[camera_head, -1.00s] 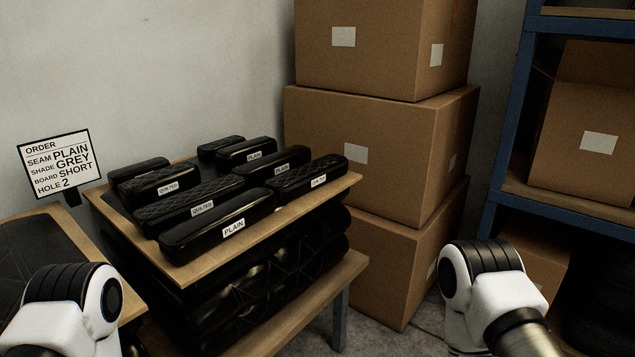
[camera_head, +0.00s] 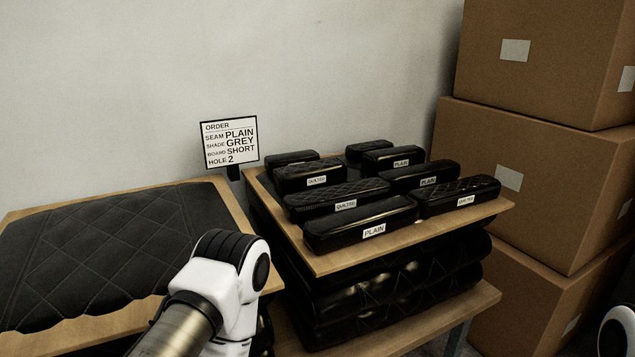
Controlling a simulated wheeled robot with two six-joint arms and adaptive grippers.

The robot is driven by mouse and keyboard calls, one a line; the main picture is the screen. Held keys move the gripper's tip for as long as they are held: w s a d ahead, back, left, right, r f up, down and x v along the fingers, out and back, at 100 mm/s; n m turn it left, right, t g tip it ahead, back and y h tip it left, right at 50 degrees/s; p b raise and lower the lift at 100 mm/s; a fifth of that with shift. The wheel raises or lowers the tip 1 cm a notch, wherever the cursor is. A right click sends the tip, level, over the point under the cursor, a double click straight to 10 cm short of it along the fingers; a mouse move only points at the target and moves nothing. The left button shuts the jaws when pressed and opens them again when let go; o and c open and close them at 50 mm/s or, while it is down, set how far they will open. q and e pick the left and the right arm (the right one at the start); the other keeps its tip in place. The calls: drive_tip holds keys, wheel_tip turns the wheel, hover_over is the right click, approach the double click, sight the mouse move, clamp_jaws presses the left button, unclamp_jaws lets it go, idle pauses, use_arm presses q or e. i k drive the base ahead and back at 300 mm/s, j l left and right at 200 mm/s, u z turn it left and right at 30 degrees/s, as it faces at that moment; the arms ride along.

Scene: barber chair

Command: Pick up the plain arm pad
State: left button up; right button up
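Several black arm pads lie on a wooden-edged board. The front pad labelled PLAIN (camera_head: 345,234) is smooth and lies at the near edge. Another smooth pad labelled PLAIN (camera_head: 392,160) lies at the back, and a third labelled PLAIN (camera_head: 415,176) lies to the right of the middle. Quilted pads (camera_head: 338,198) lie among them, with one (camera_head: 455,196) at the right front. Part of my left arm shows below and left of the pads, and a bit of my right arm shows at the right edge. Neither gripper is in view.
An order sign (camera_head: 230,143) reads plain seam, grey shade, short board, hole 2. A quilted black panel (camera_head: 85,250) lies on a wooden table at left. Stacked cardboard boxes (camera_head: 535,185) stand close on the right. A wall is behind.

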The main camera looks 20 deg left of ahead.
sight(407, 177)
drive_tip(key=i+l, duration=0.2)
drive_tip(key=l, duration=0.15)
drive_tip(key=i+l, duration=0.2)
drive_tip(key=l, duration=0.15)
drive_tip(key=i+l, duration=0.2)
drive_tip(key=l, duration=0.1)
